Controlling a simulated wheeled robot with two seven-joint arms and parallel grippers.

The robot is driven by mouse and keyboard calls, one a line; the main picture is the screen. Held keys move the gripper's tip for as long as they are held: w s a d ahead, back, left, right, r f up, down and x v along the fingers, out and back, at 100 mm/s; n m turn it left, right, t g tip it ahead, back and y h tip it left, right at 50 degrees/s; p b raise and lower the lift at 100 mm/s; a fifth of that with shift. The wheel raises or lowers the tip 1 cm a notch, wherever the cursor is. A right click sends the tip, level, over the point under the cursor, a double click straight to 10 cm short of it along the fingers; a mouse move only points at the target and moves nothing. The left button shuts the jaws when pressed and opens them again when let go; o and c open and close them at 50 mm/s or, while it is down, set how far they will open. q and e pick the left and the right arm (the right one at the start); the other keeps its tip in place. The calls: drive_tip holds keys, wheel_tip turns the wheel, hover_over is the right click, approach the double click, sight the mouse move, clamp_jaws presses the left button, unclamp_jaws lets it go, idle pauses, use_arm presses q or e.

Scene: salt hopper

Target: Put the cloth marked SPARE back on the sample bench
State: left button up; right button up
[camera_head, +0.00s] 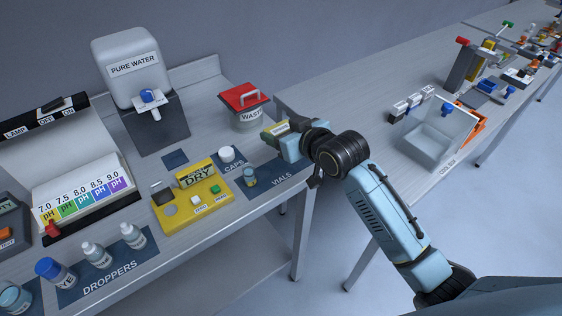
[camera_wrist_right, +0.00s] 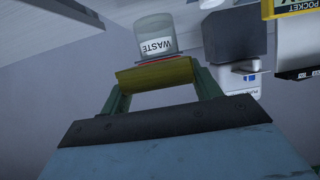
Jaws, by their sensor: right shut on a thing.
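My right gripper (camera_head: 279,132) is shut on a yellow cloth (camera_head: 281,127), held above the right end of the bench beside the waste bin. In the right wrist view the cloth (camera_wrist_right: 155,75) spans between the two green fingers; I cannot read any marking on it. The bench (camera_head: 205,127) with the lab items runs along the left. My left gripper is not in view.
The waste bin (camera_head: 250,116) with its red lid is close to my right gripper. The caps (camera_head: 227,154) and a vial (camera_head: 250,177) sit on dark mats. Dropper bottles (camera_head: 133,236) stand at the front left. A clear bin (camera_head: 428,147) sits on the right table.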

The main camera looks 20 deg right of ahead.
sight(283, 166)
wheel_tip(283, 166, down, 9)
drive_tip(key=shift+f+b, duration=0.1)
drive_tip(key=shift+b, duration=0.7)
drive_tip(key=shift+f, duration=0.15)
drive_tip(key=o, duration=1)
drive_tip(key=shift+c, duration=0.2)
drive_tip(key=shift+s+r, duration=0.1)
drive_tip(key=shift+r, duration=0.1)
drive_tip(key=p+v, duration=0.1)
drive_tip(key=v, duration=1)
drive_tip(key=shift+s+d+p, duration=0.15)
drive_tip(key=shift+s+p, duration=0.2)
drive_tip(key=shift+r, duration=0.1)
